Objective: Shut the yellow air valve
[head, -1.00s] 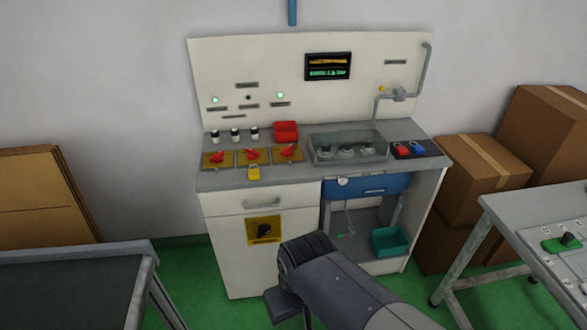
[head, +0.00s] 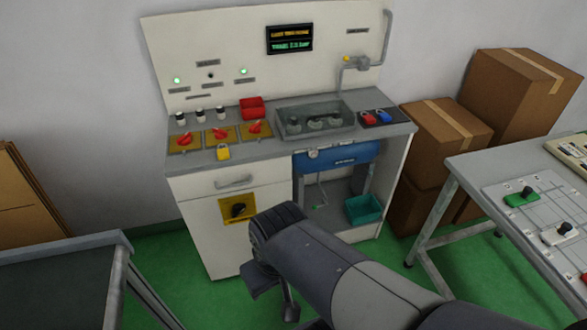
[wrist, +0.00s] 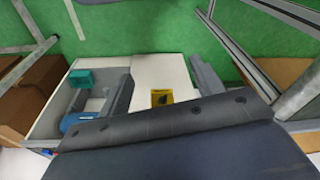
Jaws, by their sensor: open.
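In the head view a small yellow handle (head: 346,58) sits on the grey pipe fitting (head: 364,63) at the upper right of the bench's back panel. I take it for the yellow air valve; it is too small to tell its exact angle. It is not discernible in the wrist view. In the wrist view my gripper (wrist: 163,85) is open and empty, its two grey fingers wide apart. Beyond them is the white cabinet front with its yellow plate (wrist: 162,98). In the head view my arm reaches in from below, in front of the bench and well away from the valve.
The bench top (head: 265,152) holds red switches (head: 220,133), a yellow padlock (head: 223,152), a red bin (head: 252,108) and a clear box (head: 315,120). Cardboard boxes (head: 440,130) stand to the right. Tables (head: 60,260) flank me left and right (head: 470,170). Green floor lies between.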

